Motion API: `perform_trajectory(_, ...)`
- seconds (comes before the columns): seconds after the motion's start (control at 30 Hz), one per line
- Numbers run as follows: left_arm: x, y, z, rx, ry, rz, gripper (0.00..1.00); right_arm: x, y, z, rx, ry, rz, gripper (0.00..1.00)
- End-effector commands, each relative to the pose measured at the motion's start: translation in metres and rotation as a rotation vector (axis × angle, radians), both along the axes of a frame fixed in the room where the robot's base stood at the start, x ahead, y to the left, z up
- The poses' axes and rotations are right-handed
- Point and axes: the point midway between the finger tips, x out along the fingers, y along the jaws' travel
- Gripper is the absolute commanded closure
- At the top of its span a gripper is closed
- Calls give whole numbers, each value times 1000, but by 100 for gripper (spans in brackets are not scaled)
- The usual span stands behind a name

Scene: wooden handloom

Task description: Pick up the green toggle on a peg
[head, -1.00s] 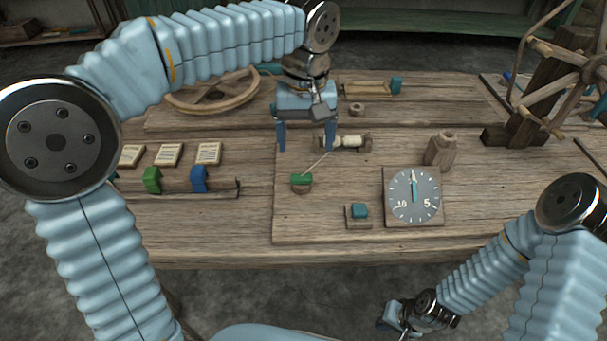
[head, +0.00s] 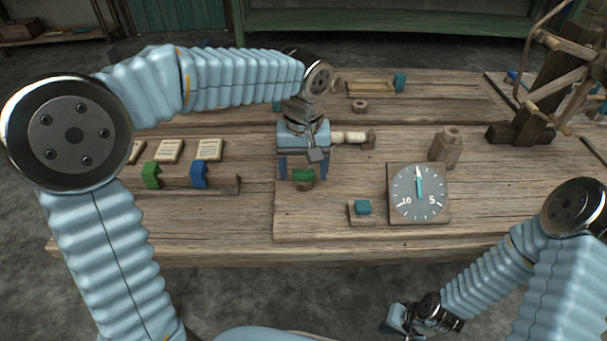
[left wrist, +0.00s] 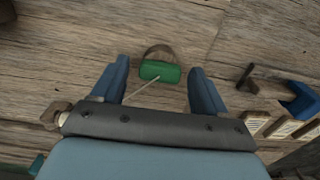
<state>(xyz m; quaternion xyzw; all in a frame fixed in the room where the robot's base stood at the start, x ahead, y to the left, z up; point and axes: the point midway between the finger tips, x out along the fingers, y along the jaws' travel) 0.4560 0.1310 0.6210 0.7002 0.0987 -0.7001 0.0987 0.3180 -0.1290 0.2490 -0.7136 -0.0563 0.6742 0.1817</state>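The green toggle (head: 303,175) sits on its round wooden peg at the middle of the table. In the left wrist view the toggle (left wrist: 160,72) lies between the fingertips, with a gap on each side, and a thin cord runs from it. My left gripper (head: 303,178) is open around the toggle, pointing down; its fingers also show in the left wrist view (left wrist: 158,75). My right gripper (head: 395,322) is low at the front, off the table; whether it is open or shut is unclear.
A dial (head: 418,192) and a teal block on a small base (head: 362,208) stand right of the toggle. A white spool (head: 348,137) is just behind. Green (head: 151,174) and blue (head: 199,174) pieces stand on the left. A wooden post (head: 446,146) is further right.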

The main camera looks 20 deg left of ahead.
Motion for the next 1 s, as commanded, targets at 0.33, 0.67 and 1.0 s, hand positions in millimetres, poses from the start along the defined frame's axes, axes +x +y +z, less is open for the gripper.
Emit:
perform_trajectory(0.33, 0, 0, 0, 0, 0, 0, 80, 0, 0, 0, 0, 0, 0, 100)
perform_trajectory(0.67, 0, 0, 5, 0, 0, 0, 81, 0, 0, 1, 0, 0, 0, 100)
perform_trajectory(1.0, -17, -16, 61, -2, -5, -5, 81, -1, 3, 11, 4, 3, 6, 100)
